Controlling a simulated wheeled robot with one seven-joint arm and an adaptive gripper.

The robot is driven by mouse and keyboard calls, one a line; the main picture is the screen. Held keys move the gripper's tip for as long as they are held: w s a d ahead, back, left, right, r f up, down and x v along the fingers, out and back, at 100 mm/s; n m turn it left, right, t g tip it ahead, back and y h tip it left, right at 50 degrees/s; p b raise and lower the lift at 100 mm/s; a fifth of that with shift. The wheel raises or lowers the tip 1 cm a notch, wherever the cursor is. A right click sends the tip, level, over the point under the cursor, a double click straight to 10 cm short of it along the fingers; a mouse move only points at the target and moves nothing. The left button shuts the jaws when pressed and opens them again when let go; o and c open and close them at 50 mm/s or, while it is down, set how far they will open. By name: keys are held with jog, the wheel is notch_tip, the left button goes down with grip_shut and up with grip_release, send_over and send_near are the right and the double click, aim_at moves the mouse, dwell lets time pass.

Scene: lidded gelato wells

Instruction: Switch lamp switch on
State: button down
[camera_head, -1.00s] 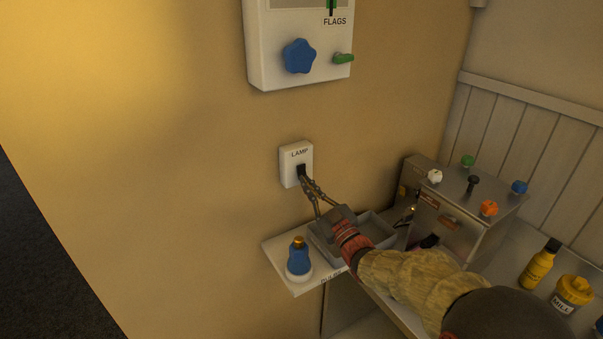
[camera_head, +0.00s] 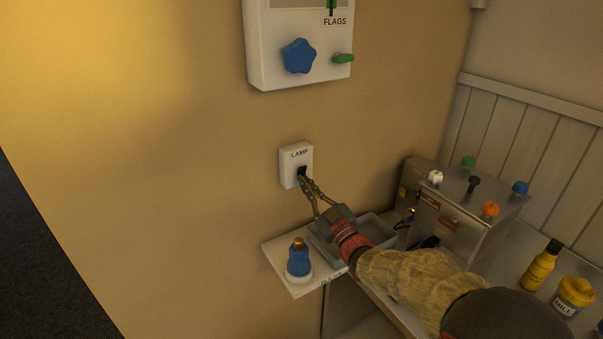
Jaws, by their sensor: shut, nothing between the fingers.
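The lamp switch is a white wall plate (camera_head: 291,171) marked LAMP, with a small black rocker (camera_head: 302,170) at its right side. My gripper (camera_head: 304,179) is shut and empty, its fingertips at the rocker's lower edge. They look close to or touching it, but I cannot tell which. The fingertips partly cover the rocker, so its exact position is hard to read. My arm reaches in from the lower right.
A white shelf (camera_head: 284,275) below holds a blue bottle (camera_head: 299,261) and a grey tray (camera_head: 379,230). A metal box (camera_head: 458,226) with coloured knobs stands right. A panel marked FLAGS (camera_head: 274,22) hangs above. Wall left of the plate is clear.

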jog(key=r+v, duration=0.1)
jog(key=v, duration=0.5)
jog(key=shift+r, duration=0.15)
jog(key=shift+s+d, duration=0.1)
jog(key=shift+s, duration=0.05)
